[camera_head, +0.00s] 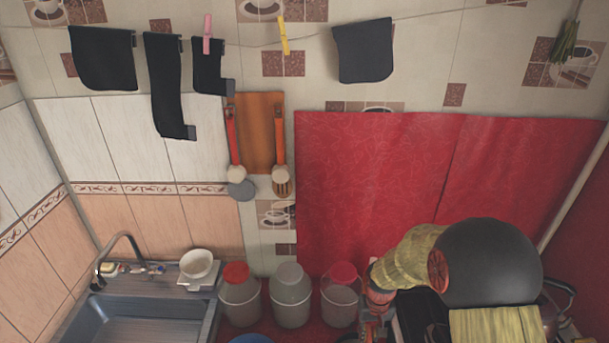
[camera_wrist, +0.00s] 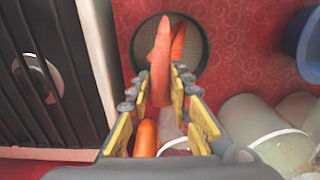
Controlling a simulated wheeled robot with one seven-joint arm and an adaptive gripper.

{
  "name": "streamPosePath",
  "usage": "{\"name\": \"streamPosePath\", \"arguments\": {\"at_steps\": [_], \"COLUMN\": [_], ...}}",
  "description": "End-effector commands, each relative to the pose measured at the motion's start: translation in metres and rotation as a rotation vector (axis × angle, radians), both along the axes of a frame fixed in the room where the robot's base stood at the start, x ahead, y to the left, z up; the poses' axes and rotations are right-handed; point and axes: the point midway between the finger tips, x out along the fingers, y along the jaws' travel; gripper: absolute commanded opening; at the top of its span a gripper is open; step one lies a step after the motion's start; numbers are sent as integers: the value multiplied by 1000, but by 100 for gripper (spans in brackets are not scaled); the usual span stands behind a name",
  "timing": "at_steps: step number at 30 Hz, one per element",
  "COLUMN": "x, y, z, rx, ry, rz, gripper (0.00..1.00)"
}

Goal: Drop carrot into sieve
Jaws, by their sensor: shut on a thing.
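My gripper (camera_wrist: 165,88) has yellow pads and is shut on a long orange-red carrot (camera_wrist: 160,62) in the wrist view. The carrot points away from the fingers, and its far part overlaps the round dark sieve (camera_wrist: 142,40) in the picture. I cannot tell its height above the sieve. Another orange carrot-like piece (camera_wrist: 178,42) appears inside the sieve, partly hidden by the held carrot. An orange rounded thing (camera_wrist: 145,138) shows between the finger bases; I cannot tell what it is. The sieve and the carrot cannot be made out in the head view.
A black-grated stove (camera_wrist: 40,70) lies left of the sieve. A blue bowl (camera_wrist: 311,45) and pale jars (camera_wrist: 250,120) are at the right. The red oilcloth (camera_wrist: 245,50) is clear between. The head view shows a sink (camera_head: 140,325) and a white bowl (camera_head: 196,264).

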Motion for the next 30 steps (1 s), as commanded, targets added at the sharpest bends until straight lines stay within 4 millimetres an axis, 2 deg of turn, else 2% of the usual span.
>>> {"name": "streamPosePath", "arguments": {"at_steps": [15,25,26,30], "x": [0,0,0,0], "y": [0,0,0,0], "z": [-53,-55,-54,-54], "rx": [0,0,0,0], "ry": [0,0,0,0], "rz": [0,0,0,0], "gripper": [0,0,22,30]}}
